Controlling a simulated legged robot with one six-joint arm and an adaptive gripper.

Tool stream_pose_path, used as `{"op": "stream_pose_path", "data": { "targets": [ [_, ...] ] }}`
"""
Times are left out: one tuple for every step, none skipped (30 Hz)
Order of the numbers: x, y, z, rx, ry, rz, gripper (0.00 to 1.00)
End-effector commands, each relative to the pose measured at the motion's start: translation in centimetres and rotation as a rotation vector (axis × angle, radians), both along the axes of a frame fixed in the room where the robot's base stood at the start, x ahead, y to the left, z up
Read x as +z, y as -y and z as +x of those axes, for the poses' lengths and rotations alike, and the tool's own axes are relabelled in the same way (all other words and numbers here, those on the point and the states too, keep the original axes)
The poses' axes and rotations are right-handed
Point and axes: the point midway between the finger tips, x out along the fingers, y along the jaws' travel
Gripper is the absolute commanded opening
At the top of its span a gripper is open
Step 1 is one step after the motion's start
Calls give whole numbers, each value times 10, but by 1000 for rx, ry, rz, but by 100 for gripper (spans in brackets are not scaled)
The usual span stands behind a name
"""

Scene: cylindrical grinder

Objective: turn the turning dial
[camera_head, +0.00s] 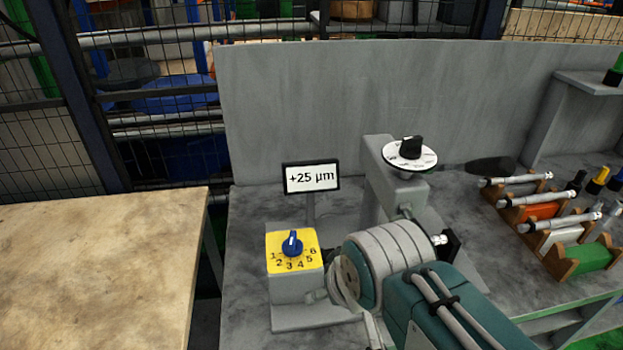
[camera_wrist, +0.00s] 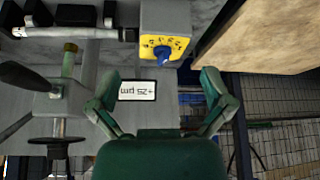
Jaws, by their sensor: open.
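A blue knob (camera_head: 292,245) sits on a yellow plate (camera_head: 273,240) numbered 1 to 6, on top of a grey box. The knob also shows at the top of the wrist view (camera_wrist: 163,54). A second dial, a white disc (camera_head: 392,158) with a black knob (camera_head: 411,147), stands on a grey post; it shows nearly edge-on in the wrist view (camera_wrist: 57,141). In the wrist view my gripper (camera_wrist: 159,76) is open and empty, its green fingers wide apart. The blue knob appears beyond and between the fingers, apart from them. In the head view my arm hides my fingers.
A display (camera_head: 312,178) reading +25 µm stands behind the yellow plate. A wooden rack (camera_head: 565,268) with several metal tools is at right. A grey wall (camera_head: 330,100) closes the back. A wooden table (camera_head: 90,270) is at left, across a gap.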

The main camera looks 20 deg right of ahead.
Motion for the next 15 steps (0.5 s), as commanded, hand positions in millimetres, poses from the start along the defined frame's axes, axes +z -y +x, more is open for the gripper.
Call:
{"op": "stream_pose_path", "data": {
  "targets": [
    [0,0,0,0,0,0,100],
    [0,0,0,0,0,0,100],
    [0,0,0,0,0,0,100],
    [0,0,0,0,0,0,100],
    [0,0,0,0,0,0,100],
    [0,0,0,0,0,0,100],
    [0,0,0,0,0,0,100],
    [0,0,0,0,0,0,100],
    [0,0,0,0,0,0,100],
    [0,0,0,0,0,0,100],
    [0,0,0,0,0,0,96],
    [0,0,0,0,0,0,78],
    [1,0,1,-2,-2,1,64],
    [2,0,3,-4,-5,2,57],
    [3,0,6,-11,-13,6,57]
  ]
}}
